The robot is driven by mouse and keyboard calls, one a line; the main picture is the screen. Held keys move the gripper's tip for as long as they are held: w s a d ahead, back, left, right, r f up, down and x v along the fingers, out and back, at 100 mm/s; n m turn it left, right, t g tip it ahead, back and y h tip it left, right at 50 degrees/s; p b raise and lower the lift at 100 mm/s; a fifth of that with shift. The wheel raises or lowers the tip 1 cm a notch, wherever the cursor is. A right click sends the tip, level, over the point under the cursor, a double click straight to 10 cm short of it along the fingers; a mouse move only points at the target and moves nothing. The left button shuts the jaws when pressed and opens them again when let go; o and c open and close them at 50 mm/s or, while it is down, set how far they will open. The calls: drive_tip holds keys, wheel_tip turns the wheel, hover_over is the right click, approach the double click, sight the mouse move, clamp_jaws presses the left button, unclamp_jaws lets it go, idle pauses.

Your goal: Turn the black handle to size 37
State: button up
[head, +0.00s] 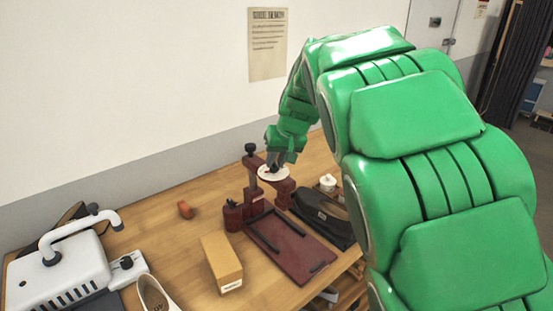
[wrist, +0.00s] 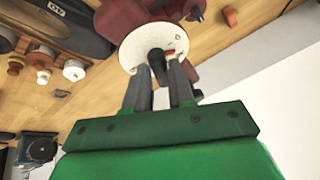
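The dark red machine stands on the workbench in the head view, with a round white dial (head: 272,174) on its arm. The dial also shows in the wrist view (wrist: 172,38), with marks too small to read and a small red mark near its middle. The black handle (wrist: 157,63) stands out from the dial's centre. My gripper (head: 273,165) is at the dial. In the wrist view, the dark fingers of my gripper (wrist: 160,72) flank the handle on both sides. I cannot tell whether they press on it. The handle's pointing direction against the sizes is unclear.
A dark red plate (head: 290,243) lies in front of the machine. A tan box (head: 221,262), a pale shoe (head: 155,297) and a white device with a bent handle (head: 65,272) are at the left. A black shoe (head: 322,212) and white spools (head: 327,183) are close at the right.

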clamp_jaws()
drive_tip(key=shift+m, duration=0.4)
drive_tip(key=m, duration=0.1)
drive_tip(key=m+t+h, duration=0.1)
drive_tip(key=m, duration=0.1)
drive_tip(key=m+h, duration=0.1)
drive_tip(key=shift+s+a+m, duration=0.15)
drive_tip(key=shift+a+m, duration=0.1)
drive_tip(key=shift+m, duration=0.15)
drive_tip(key=m, duration=0.2)
drive_tip(key=m+h, duration=0.1)
drive_tip(key=shift+a+m+t+h, duration=0.3)
drive_tip(key=shift+m, duration=0.1)
drive_tip(key=shift+m+h, duration=0.3)
drive_tip(key=shift+m, duration=0.5)
